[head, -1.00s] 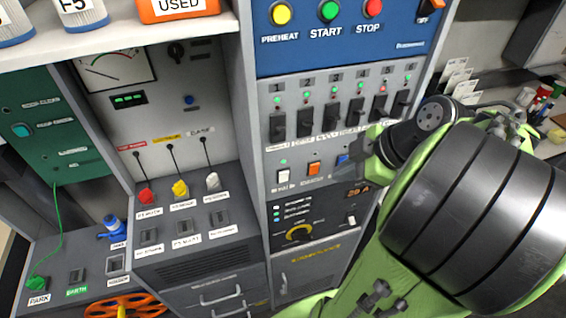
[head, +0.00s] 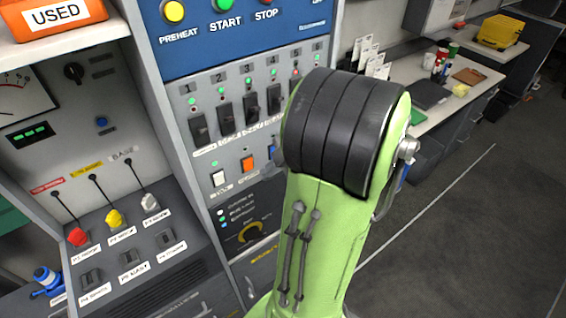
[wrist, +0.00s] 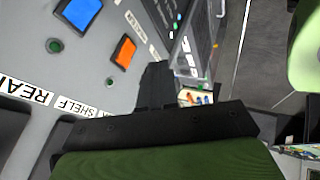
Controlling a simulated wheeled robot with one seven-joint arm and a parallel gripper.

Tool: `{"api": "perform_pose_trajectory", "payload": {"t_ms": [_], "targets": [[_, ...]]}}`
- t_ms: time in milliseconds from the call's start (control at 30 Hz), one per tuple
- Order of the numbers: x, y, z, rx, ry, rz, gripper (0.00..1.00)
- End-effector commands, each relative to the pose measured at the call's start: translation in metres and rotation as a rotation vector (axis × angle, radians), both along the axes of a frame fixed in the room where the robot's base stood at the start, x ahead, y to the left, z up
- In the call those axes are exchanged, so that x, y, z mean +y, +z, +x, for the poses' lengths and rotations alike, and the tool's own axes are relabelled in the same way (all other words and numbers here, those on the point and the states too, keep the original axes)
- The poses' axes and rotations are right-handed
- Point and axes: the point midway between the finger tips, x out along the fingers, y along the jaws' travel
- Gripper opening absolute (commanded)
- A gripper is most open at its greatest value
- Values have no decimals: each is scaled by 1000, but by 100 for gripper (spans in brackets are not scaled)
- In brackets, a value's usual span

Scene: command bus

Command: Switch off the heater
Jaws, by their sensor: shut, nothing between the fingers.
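No label that I can read says heater, so I cannot tell which control is the heater's. The grey switch panel (head: 200,155) carries a row of numbered black switches (head: 227,113) with green lamps above; my arm hides the right end. Below are a white rocker (head: 218,178), an orange rocker (head: 247,163) and a partly hidden blue one (head: 271,152). My gripper (wrist: 157,68) is shut and empty, close to the panel beside the orange rocker; contact is unclear. In the head view my arm hides it.
A blue panel above has a yellow PREHEAT button (head: 173,11) and a green START button (head: 222,4). The left console has red (head: 78,236), yellow (head: 114,218) and white (head: 149,201) knobs. A desk (head: 465,95) stands at the right. Floor (head: 450,230) is clear there.

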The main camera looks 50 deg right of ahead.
Motion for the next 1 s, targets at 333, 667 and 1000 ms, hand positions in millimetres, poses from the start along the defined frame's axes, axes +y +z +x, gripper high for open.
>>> {"api": "perform_pose_trajectory", "payload": {"t_ms": [333,667,1000], "targets": [[-3,-13,48,1,2,-2,0],[-5,-15,53,0,1,-1,0],[-8,-11,62,80,2,23,0]]}}
